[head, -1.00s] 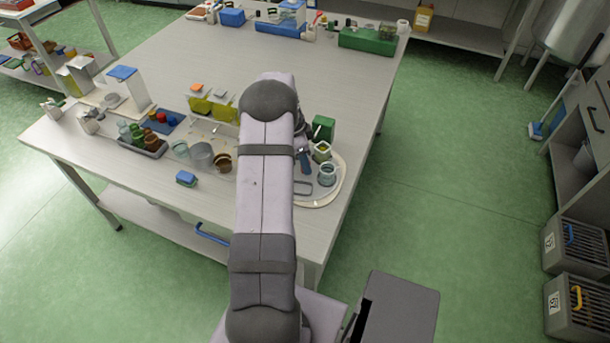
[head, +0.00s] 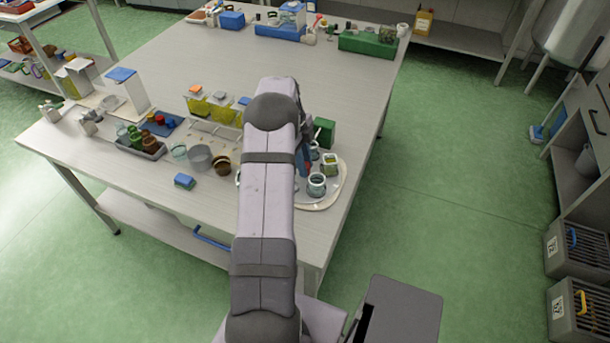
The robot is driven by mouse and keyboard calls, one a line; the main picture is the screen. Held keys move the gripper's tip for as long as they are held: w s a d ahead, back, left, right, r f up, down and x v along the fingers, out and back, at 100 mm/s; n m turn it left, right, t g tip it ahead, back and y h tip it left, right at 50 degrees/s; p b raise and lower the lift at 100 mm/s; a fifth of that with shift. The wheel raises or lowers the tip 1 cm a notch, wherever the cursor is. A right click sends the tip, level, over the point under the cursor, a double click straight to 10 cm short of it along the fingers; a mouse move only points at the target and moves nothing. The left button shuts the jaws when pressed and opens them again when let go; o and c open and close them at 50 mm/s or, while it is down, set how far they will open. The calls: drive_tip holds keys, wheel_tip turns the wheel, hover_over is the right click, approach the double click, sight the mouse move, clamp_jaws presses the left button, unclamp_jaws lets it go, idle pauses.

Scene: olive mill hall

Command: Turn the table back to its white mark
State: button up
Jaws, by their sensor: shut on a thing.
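The round pale turntable (head: 338,190) lies near the right front corner of the long grey table, its left part hidden behind my arm. On it stand a clear jar (head: 317,185) near the front, a jar with yellow-green contents (head: 330,160) to the right and another glass jar (head: 314,150) behind. My gripper (head: 306,166) is low over the turntable, mostly hidden by my arm, with a blue and red part showing. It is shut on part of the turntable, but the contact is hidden. I cannot make out the white mark.
A green box (head: 324,132) stands just behind the turntable. Left of my arm are brown cups (head: 221,166), a grey cup (head: 199,158), a blue block (head: 185,181) and a tray of bottles (head: 140,145).

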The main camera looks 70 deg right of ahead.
drive_tip(key=shift+s+a+f, duration=0.1)
drive_tip(key=shift+a+f, duration=0.05)
drive_tip(key=shift+a, duration=0.05)
drive_tip(key=m+y, duration=0.1)
drive_tip(key=m, duration=0.8)
drive_tip(key=shift+a+m+t+y, duration=0.1)
drive_tip(key=shift+m+t+y, duration=0.2)
drive_tip(key=shift+y, duration=0.1)
drive_tip(key=shift+f, duration=0.1)
drive_tip(key=o, duration=0.7)
drive_tip(key=shift+r+p, duration=0.2)
drive_tip(key=shift+p, duration=0.1)
